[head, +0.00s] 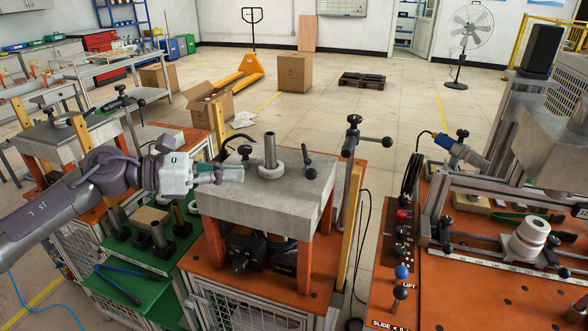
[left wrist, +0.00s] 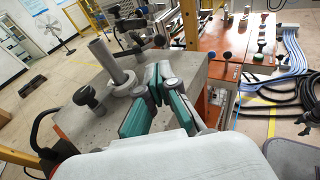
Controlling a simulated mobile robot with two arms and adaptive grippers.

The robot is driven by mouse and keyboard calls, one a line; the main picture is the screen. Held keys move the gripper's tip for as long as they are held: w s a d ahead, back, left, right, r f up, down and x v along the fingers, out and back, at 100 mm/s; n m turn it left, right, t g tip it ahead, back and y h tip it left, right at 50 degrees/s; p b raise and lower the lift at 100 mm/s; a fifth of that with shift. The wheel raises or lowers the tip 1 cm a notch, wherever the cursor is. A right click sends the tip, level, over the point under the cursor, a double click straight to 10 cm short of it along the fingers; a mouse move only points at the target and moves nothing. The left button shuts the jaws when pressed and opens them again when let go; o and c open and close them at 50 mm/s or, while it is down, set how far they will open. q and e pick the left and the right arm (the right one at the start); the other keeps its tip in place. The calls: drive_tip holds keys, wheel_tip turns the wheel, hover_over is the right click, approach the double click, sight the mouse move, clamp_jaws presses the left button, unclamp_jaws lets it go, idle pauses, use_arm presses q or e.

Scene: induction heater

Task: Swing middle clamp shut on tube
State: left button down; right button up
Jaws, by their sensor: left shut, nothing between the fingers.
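A grey upright metal tube (head: 270,150) stands in a round flange (head: 271,170) on a thick grey block (head: 265,205). It leans in the left wrist view (left wrist: 108,60). Clamp parts with black knobs stand around it: one at the left (head: 245,153), which also shows in the left wrist view (left wrist: 86,97), and a handle (head: 309,161) at the right. I cannot tell which is the middle clamp. My left gripper (head: 240,173) is shut and empty, left of the flange over the block's left edge. Its green fingers (left wrist: 157,78) meet beside the flange. My right gripper is not in view.
A tall post with a black cross handle (head: 353,140) rises behind the block's right side. A green shelf (head: 118,246) with dark holders lies below my left arm. An orange bench (head: 470,280) with a fixture is at the right.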

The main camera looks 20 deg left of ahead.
sight(306, 172)
use_arm(q)
drive_tip(key=p+x, duration=0.3)
drive_tip(key=x, duration=0.2)
drive_tip(key=p+x, duration=0.3)
drive_tip(key=x, duration=0.3)
drive_tip(key=shift+d+r, duration=0.15)
drive_tip(key=shift+r, duration=0.05)
drive_tip(key=shift+w+d+f+p, duration=0.2)
drive_tip(key=shift+w+d+p, duration=0.1)
drive_tip(key=shift+w+d, duration=0.1)
drive_tip(key=shift+f, duration=0.1)
